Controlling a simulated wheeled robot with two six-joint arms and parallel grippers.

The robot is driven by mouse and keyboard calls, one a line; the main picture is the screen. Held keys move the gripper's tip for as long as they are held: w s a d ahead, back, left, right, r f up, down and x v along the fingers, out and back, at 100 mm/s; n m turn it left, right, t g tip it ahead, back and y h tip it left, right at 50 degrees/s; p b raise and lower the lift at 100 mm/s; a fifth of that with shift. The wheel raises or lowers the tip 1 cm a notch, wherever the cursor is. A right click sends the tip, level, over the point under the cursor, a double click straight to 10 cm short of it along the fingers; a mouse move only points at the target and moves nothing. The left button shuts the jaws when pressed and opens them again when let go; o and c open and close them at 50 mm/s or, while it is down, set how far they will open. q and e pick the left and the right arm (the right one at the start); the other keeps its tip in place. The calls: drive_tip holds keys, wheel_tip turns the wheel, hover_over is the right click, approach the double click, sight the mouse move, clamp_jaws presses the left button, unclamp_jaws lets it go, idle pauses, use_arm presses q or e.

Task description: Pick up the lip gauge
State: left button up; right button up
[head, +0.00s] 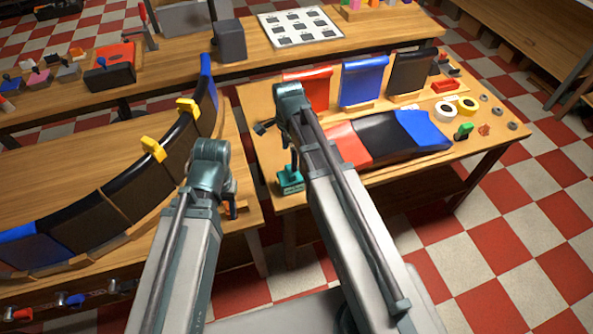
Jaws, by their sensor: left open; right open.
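No label marks the lip gauge, so I cannot tell for sure which object it is. A small teal tool with a block base and an upright stem (290,181) stands at the left front edge of the right table, and is a possible match. I see nothing held in either gripper.
A curved black and blue duct wall (142,190) with yellow clamps (153,149) fills the left bench. The right table (262,101) carries red, blue and black panels (390,137), tape rolls (445,111) and a green-handled tool (463,130). The checkered floor at right is clear.

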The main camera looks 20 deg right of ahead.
sight(290, 171)
drive_tip(key=shift+s+f+b, duration=0.1)
drive_tip(key=shift+f+b, duration=0.15)
drive_tip(key=shift+b, duration=0.05)
wheel_tip(290, 171, down, 8)
drive_tip(key=b, duration=0.8)
drive_tip(key=shift+f, duration=0.1)
wheel_tip(290, 171, down, 5)
drive_tip(key=b, duration=0.5)
drive_tip(key=shift+d+f, duration=0.1)
drive_tip(key=shift+f, duration=0.05)
drive_tip(key=shift+c, duration=0.2)
drive_tip(key=c, duration=1.2)
